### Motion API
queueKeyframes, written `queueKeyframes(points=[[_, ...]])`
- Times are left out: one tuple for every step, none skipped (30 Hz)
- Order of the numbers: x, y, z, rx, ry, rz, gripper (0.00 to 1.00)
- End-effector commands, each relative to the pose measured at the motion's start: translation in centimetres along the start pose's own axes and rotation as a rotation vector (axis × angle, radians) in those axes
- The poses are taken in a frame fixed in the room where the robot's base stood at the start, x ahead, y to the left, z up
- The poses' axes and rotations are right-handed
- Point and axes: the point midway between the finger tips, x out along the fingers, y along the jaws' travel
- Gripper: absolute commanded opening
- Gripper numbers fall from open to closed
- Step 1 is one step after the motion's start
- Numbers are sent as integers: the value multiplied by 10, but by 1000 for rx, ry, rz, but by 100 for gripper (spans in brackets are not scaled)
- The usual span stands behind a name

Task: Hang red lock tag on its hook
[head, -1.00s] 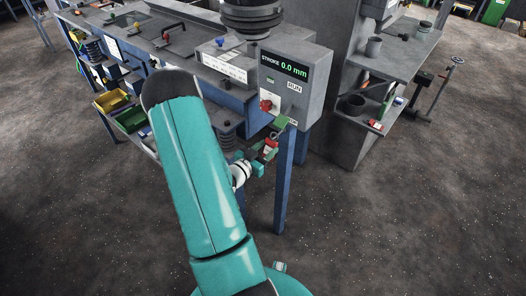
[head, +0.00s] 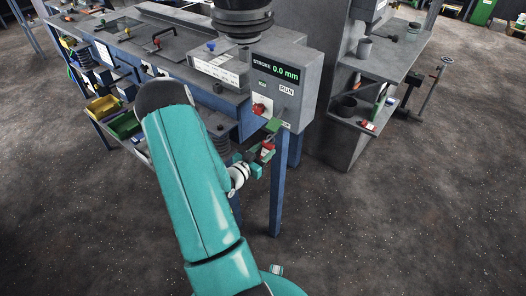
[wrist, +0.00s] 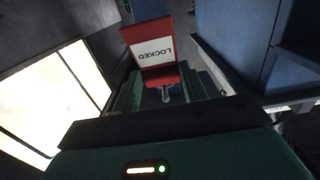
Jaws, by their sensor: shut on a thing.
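The red lock tag (wrist: 150,49), with a white panel reading LOCKED, sits between the fingers of my gripper (wrist: 165,92) in the wrist view. My gripper is shut on the tag's lower red part, and the lettering appears upside down. In the head view my gripper (head: 259,157) is just below the grey control box (head: 301,98), and a bit of the red tag (head: 267,149) shows there. A small metal piece (wrist: 166,95) shows between the fingers, but I cannot tell what it is. I cannot make out the hook in either view.
The control box has a red knob (head: 259,109) and a display reading 0.0 mm. A blue leg (head: 277,190) stands right beside my gripper. A grey shelf unit (head: 378,62) stands to the right. Yellow and green bins (head: 103,106) are at left. Floor in front is open.

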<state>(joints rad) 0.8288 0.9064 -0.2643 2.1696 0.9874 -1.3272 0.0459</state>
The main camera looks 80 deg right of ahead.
Motion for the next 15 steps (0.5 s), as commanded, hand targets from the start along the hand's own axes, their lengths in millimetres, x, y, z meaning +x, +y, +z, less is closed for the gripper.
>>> queueKeyframes(points=[[0, 0, 0, 0, 0, 0, 18], [0, 0, 0, 0, 0, 0, 18], [0, 0, 0, 0, 0, 0, 18], [0, 0, 0, 0, 0, 0, 18], [0, 0, 0, 0, 0, 0, 49], [0, 0, 0, 0, 0, 0, 56], [0, 0, 0, 0, 0, 0, 62], [0, 0, 0, 0, 0, 0, 68], [0, 0, 0, 0, 0, 0, 68], [0, 0, 0, 0, 0, 0, 68], [0, 0, 0, 0, 0, 0, 68], [0, 0, 0, 0, 0, 0, 68], [0, 0, 0, 0, 0, 0, 68], [0, 0, 0, 0, 0, 0, 68], [0, 0, 0, 0, -1, 0, 68]])
